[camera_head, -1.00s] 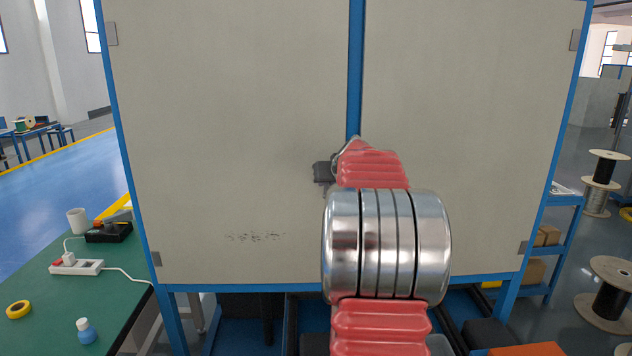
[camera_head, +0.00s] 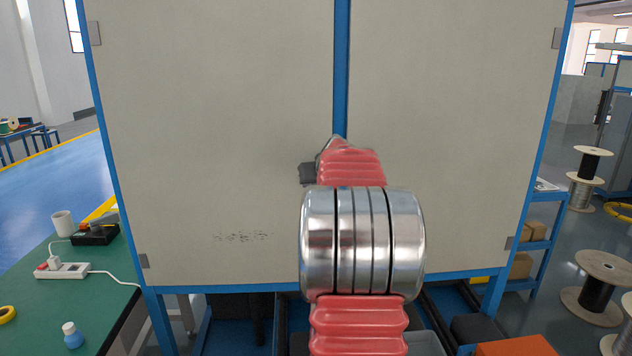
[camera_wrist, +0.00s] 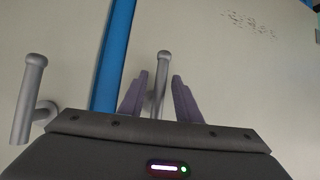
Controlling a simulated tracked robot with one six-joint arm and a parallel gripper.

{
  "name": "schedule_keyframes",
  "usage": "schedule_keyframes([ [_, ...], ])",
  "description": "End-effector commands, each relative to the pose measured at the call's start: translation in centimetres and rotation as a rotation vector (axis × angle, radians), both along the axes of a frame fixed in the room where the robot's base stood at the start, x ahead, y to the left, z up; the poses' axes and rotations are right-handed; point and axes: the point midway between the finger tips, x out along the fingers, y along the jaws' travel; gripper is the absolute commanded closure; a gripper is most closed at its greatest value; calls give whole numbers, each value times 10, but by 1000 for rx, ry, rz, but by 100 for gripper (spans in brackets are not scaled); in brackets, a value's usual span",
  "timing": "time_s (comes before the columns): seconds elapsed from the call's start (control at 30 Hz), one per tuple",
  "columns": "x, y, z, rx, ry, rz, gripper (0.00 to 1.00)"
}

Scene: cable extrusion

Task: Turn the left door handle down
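The left door (camera_head: 215,120) is a beige panel, shut against the blue centre post (camera_head: 341,70). In the wrist view, which appears upside down, the left door's grey rod handle (camera_wrist: 162,68) stands between the two purple fingers of my gripper (camera_wrist: 159,95). The fingers are open on either side of it, with narrow gaps showing. The handle's lower part in the picture is hidden by the gripper body. The right door's handle (camera_wrist: 30,95) is beyond the post, running nearly parallel. In the head view, my arm hides both handles and most of my gripper (camera_head: 308,173).
A green table (camera_head: 65,305) at the lower left holds a power strip (camera_head: 62,271), a tape roll and a small blue bottle. A blue shelf (camera_head: 538,235) and cable spools (camera_head: 598,285) stand on the right. The right door (camera_head: 440,110) is shut.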

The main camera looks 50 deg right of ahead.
Motion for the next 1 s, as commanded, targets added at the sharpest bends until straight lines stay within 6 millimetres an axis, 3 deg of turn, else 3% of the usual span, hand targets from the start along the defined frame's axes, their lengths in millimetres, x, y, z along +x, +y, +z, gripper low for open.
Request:
schedule_keyframes([
  [0.47,-6,5,9,-3,-5,-1,68],
  [1.0,-54,40,47,-4,-4,-3,68],
])
